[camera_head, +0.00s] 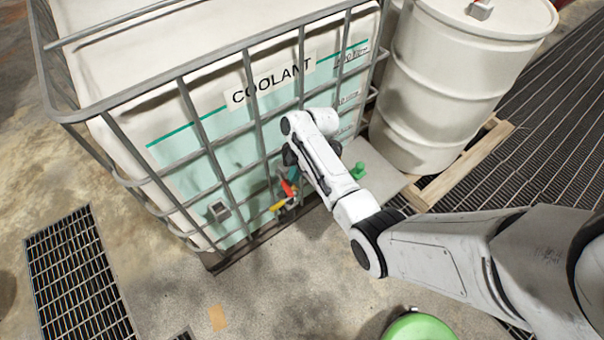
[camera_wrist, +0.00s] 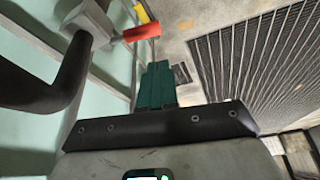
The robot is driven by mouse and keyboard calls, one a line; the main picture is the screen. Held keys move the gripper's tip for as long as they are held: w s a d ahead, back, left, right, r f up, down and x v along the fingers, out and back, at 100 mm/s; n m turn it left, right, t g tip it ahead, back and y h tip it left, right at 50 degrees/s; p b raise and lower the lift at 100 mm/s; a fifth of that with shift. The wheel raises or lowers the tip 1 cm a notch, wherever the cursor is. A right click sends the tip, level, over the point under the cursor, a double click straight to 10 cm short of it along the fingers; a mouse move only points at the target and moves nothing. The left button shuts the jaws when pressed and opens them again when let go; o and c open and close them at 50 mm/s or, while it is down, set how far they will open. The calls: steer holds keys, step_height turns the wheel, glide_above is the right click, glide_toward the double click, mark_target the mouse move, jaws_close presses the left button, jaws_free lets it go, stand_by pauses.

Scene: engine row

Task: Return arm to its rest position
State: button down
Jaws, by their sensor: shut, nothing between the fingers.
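My arm reaches in from the lower right in the head view, its wrist in front of the caged coolant tank (camera_head: 185,45). My gripper (camera_head: 293,174) hangs close to the tank's front, largely hidden by the arm. In the wrist view its teal fingers (camera_wrist: 155,88) are together with nothing between them. A red handle (camera_head: 287,189) and a yellow handle (camera_head: 278,206) are at the tank's lower front, beside the gripper. In the wrist view the red handle (camera_wrist: 141,32) shows just beyond the fingertips, with the yellow one (camera_wrist: 141,12) above it. I cannot tell whether the fingers touch it.
The tank's grey metal cage (camera_head: 187,105) is close behind my wrist. A cream drum (camera_head: 440,85) stands on a wooden pallet (camera_head: 470,160) at the right. A green round object (camera_head: 420,328) is at the bottom edge. Concrete floor lies open at lower left, beside a floor grate (camera_head: 78,278).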

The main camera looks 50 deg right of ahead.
steer(key=shift+r, duration=0.4)
stand_by(0.3)
steer(key=s+a+r+m+h+b, duration=0.1)
steer(key=s+a+m, duration=0.3)
steer(key=s, duration=0.4)
steer(key=s+a+r+m+h+b, duration=0.1)
steer(key=s+a+r+m, duration=0.2)
steer(key=s, duration=0.5)
steer(key=s+a+r+m+g+h+b, duration=0.1)
steer(key=s+a+m, duration=0.3)
steer(key=s, duration=0.4)
steer(key=shift+s+a+r+m+h+b, duration=0.35)
steer(key=shift+r+m, duration=0.25)
steer(key=shift+m, duration=0.3)
